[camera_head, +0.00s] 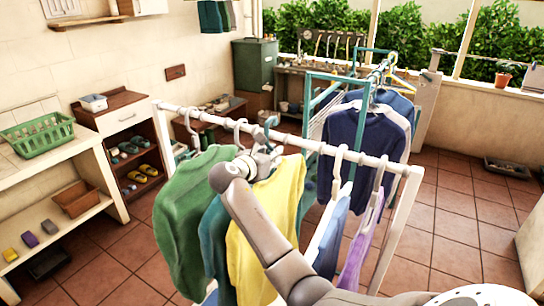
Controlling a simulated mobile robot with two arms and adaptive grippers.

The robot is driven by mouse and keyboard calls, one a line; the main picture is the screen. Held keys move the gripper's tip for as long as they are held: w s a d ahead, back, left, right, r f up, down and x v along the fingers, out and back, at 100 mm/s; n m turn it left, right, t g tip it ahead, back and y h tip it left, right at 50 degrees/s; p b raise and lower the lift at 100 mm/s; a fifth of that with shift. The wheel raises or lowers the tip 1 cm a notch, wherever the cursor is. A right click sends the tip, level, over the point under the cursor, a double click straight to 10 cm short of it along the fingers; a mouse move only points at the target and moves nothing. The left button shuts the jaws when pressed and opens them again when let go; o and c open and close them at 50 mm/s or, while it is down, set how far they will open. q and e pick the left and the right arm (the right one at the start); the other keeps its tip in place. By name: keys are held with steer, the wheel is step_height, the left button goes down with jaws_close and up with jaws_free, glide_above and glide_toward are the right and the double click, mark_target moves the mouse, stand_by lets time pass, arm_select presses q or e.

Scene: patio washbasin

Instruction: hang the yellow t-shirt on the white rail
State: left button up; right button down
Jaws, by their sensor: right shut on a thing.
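The yellow t-shirt (285,205) hangs down at the middle of the white rail (318,146), between darker green and teal shirts on its left and blue and purple garments on its right. My right gripper (262,157) is at the top of the yellow t-shirt, just below the rail, and is shut on its hanger or collar; my arm hides the exact hold. My left gripper is not in view.
A green shirt (185,215) and a teal shirt (214,240) hang close on the left. A purple garment (358,240) hangs near the rail's right end. A teal rack with a navy shirt (355,145) stands behind. Shelves with a green basket (38,137) are at left.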

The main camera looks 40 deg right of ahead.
steer(key=shift+f, duration=1.25)
steer(key=c, duration=1.4)
jaws_free()
steer(key=shift+a+f+v, duration=0.1)
steer(key=shift+f+v, duration=0.35)
steer(key=shift+v, duration=1.5)
steer(key=shift+a+f+v, duration=0.15)
steer(key=shift+f+v, duration=0.35)
steer(key=shift+v, duration=1.5)
steer(key=shift+a+f+v, duration=0.1)
steer(key=shift+f+v, duration=0.35)
steer(key=shift+v, duration=1.5)
